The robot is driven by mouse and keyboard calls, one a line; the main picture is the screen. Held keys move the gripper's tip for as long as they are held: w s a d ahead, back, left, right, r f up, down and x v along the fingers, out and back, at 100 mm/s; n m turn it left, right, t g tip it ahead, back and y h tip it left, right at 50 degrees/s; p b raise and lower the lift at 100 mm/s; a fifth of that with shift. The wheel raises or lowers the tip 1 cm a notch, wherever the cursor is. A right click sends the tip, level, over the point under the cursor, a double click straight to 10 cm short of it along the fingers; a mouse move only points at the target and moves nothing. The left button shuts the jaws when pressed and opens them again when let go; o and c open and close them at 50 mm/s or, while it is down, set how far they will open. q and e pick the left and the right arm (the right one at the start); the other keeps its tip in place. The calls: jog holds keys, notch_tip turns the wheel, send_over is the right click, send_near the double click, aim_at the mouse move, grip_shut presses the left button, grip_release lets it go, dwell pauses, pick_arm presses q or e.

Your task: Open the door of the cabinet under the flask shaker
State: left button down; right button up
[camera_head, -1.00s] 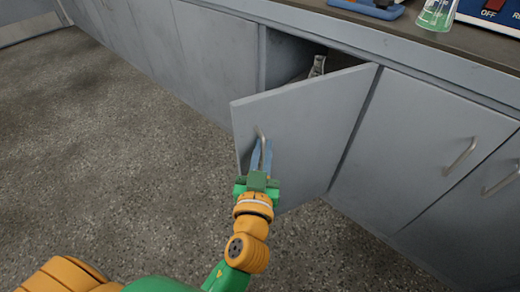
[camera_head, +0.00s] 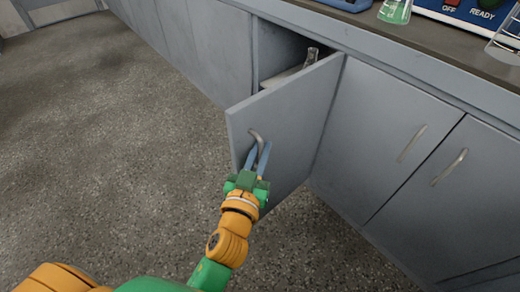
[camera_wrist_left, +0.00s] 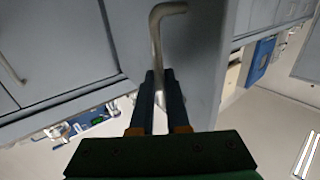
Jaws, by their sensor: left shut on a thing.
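The grey cabinet door (camera_head: 290,120) stands partly open, swung out from the cabinet front with its hinge side at the right. Its metal handle (camera_head: 256,136) is near the door's free edge. My left gripper (camera_head: 257,160) is shut on the handle, and its blue fingers hide part of it. In the left wrist view the handle (camera_wrist_left: 157,30) passes between the two fingers (camera_wrist_left: 158,90). The flask shaker itself cannot be made out for sure; a flask with green liquid (camera_head: 395,11) stands on the counter above. My right gripper is not in view.
A glass vessel (camera_head: 311,57) shows inside the opened cabinet. Closed doors with handles (camera_head: 411,143) are to the right. The counter (camera_head: 440,50) runs above, with a blue device (camera_head: 470,10) on it. The speckled floor (camera_head: 110,130) at left is clear.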

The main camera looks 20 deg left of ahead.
pick_arm(q)
jog(key=c, duration=1.2)
grip_release()
jog(key=shift+s+f, duration=0.1)
jog(key=shift+s, duration=0.1)
jog(key=s+b, duration=0.2)
jog(key=s, duration=0.4)
jog(key=shift+s+d+b, duration=0.1)
jog(key=shift+s+b, duration=0.2)
jog(key=shift+b, duration=0.05)
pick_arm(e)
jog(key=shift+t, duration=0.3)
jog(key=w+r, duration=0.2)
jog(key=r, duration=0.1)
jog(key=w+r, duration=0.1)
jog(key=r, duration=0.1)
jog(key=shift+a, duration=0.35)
